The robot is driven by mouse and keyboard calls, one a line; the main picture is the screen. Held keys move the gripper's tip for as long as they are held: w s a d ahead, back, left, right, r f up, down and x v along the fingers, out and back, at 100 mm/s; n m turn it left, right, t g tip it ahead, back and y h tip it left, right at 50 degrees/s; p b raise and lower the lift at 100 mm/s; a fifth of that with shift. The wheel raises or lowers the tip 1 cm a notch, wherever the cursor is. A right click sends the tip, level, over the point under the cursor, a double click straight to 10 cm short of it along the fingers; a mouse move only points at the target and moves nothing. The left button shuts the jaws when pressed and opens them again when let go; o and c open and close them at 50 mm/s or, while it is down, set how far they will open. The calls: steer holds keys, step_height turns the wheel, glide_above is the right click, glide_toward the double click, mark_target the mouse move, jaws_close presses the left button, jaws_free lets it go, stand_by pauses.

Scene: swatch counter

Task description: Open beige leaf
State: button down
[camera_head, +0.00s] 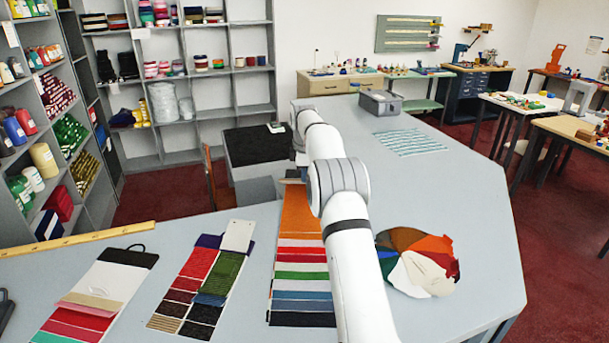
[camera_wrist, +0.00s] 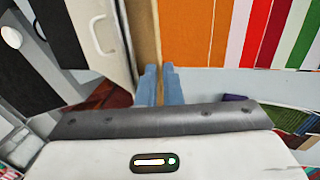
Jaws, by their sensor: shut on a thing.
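My gripper (camera_wrist: 158,86) shows in the wrist view as two blue fingers close together, shut on a narrow tan strip, which appears to be the beige leaf (camera_wrist: 143,30) seen nearly edge-on. Directly to its right is the orange band of the striped swatch card (camera_wrist: 185,30), with white, red and green bands beyond. In the head view this card (camera_head: 297,210) lies on the counter (camera_head: 440,180), and my arm covers its right side and hides my fingers. How far the leaf is lifted cannot be told.
Left of the striped card lie a multicoloured card (camera_head: 220,270) and a card with white, beige and red strips (camera_head: 110,280). A wooden ruler (camera_head: 75,241) lies behind them. A round fan of swatches (camera_head: 418,262) is right of my arm. A grey box (camera_head: 380,102) stands far back.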

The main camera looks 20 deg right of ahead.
steer(key=shift+w+d+r+p, duration=0.35)
steer(key=shift+w+r+p, duration=0.15)
steer(key=shift+r+p, duration=0.1)
steer(key=shift+w+d+r+p, duration=0.35)
steer(key=shift+w+r+p, duration=0.15)
steer(key=shift+r, duration=0.1)
steer(key=c, duration=1.6)
jaws_free()
steer(key=shift+w, duration=0.1)
steer(key=shift+o, duration=0.2)
step_height(320, 180, up, 8)
steer(key=s, duration=0.1)
steer(key=shift+s+a+f, duration=0.15)
steer(key=shift+s+a, duration=0.1)
steer(key=shift+a, duration=0.05)
